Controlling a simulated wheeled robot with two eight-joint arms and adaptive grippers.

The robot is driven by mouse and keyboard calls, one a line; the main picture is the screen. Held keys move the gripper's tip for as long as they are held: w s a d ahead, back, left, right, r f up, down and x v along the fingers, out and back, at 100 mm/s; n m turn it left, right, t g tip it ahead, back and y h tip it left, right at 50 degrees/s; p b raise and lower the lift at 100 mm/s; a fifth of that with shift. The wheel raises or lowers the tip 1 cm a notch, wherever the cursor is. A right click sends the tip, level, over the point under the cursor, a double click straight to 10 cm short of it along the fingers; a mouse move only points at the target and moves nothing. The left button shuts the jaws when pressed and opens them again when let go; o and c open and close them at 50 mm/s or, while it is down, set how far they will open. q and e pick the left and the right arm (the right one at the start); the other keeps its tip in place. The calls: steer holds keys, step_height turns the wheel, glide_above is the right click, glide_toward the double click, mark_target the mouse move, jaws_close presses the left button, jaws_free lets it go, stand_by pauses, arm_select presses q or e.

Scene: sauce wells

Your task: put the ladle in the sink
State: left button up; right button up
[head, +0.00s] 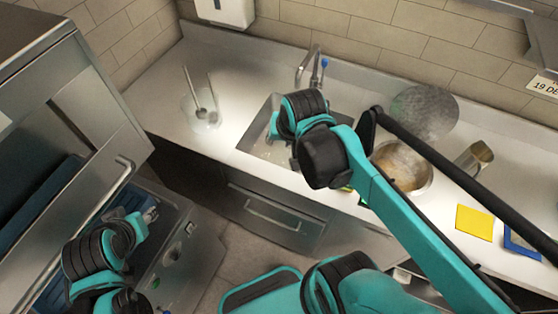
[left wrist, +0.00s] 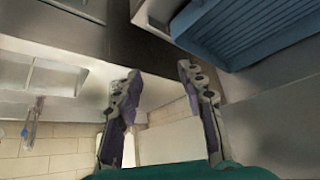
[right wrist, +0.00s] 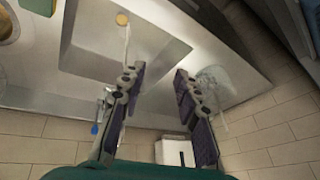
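The sink (head: 257,140) is a steel basin in the counter, also in the right wrist view (right wrist: 90,70). A slender pale handle with a round yellowish end, apparently the ladle (right wrist: 126,42), shows inside the basin; its near end is close to my right gripper's left finger, and I cannot tell whether they touch. My right gripper (right wrist: 156,73) is over the sink with its fingers apart; in the head view my arm hides much of it. My left gripper (left wrist: 158,72) is open and empty, low beside the steel cabinet at the left.
A pot of sauce (head: 408,180), a round lid (head: 425,112), a metal jug (head: 474,157) and a yellow cloth (head: 474,222) are to the right.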

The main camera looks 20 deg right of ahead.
steer(key=s+a+f+n+t, duration=0.2)
steer(key=s+a+n, duration=0.1)
steer(key=s+n, duration=0.2)
steer(key=shift+n, duration=0.3)
arm_select(q)
step_height(320, 180, down, 11)
steer(key=b, duration=1.1)
steer(key=shift+r, duration=0.25)
steer(key=shift+c, duration=0.7)
steer(key=shift+d, duration=0.1)
arm_select(e)
step_height(320, 180, down, 10)
steer(key=shift+d+f, duration=0.2)
